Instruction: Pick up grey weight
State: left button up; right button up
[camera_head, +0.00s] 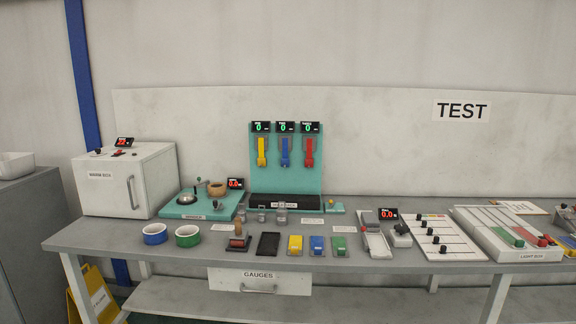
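Small grey metallic cylinders that look like weights stand on the bench in front of the teal hanging stand (285,180). One grey cylinder (282,216) is at the right of the group and another grey cylinder (262,217) is just left of it. They look upright and free, but are too small to tell their markings. Neither of my grippers is in view.
The grey bench (200,262) also holds a white warm box (125,180), a teal plate (203,205), blue (155,234) and green (188,236) rings, a black tray (267,246), yellow, blue and green blocks, and a light box (505,234).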

aim_at(241, 214)
jog(key=i+j, duration=0.25)
jog(key=j, duration=0.15)
jog(key=i+j, duration=0.25)
jog(key=j, duration=0.15)
jog(key=i+j, duration=0.2)
jog(key=j, duration=0.2)
